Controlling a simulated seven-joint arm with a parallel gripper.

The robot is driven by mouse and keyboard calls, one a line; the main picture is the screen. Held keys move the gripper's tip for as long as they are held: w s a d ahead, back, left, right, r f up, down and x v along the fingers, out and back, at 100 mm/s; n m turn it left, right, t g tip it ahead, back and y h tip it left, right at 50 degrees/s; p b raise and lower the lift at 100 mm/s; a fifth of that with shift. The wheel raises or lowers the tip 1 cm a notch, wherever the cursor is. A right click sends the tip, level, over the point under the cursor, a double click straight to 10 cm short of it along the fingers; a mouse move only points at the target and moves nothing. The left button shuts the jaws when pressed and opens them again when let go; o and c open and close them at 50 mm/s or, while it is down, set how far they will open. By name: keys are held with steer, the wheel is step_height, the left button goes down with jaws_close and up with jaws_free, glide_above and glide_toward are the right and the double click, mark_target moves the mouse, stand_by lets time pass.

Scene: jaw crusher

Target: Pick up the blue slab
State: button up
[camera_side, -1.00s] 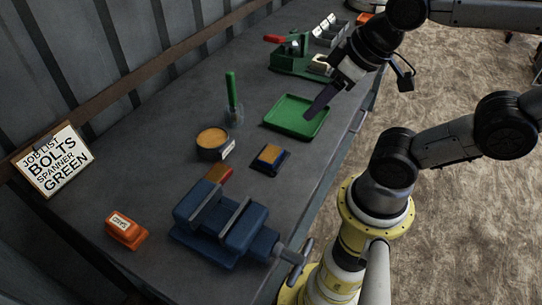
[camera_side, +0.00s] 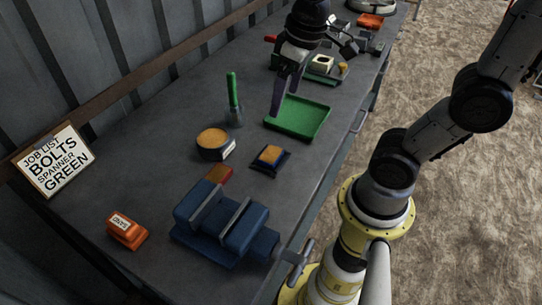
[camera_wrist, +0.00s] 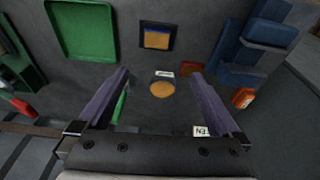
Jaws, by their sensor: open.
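In the wrist view the blue block (camera_wrist: 157,38) is at the top centre, beyond my fingertips, with a tan face and a blue strip inside a dark border. My gripper (camera_side: 286,98) is open and empty, pointing down above the bench, by the left edge of the green tray. In the wrist view my gripper (camera_wrist: 160,74) shows two purple fingers wide apart.
A green tray (camera_side: 298,117), a round tin with tan top (camera_side: 212,140) and a green-handled tool (camera_side: 233,94) are nearby. A blue vise (camera_side: 222,225) and an orange block (camera_side: 127,230) stand nearer the side camera. A job list sign (camera_side: 55,160) leans at left.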

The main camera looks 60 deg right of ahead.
steer(key=g, duration=0.2)
glide_above(272, 154)
step_height(272, 154, down, 5)
steer(key=f, duration=0.8)
steer(key=shift+s+f, duration=0.3)
steer(key=shift+s, duration=0.05)
steer(key=shift+w+f, duration=0.15)
steer(key=shift+f, duration=1.25)
steer(key=shift+w+f, duration=0.1)
steer(key=shift+f, duration=1.25)
steer(key=shift+r, duration=0.1)
jaws_close()
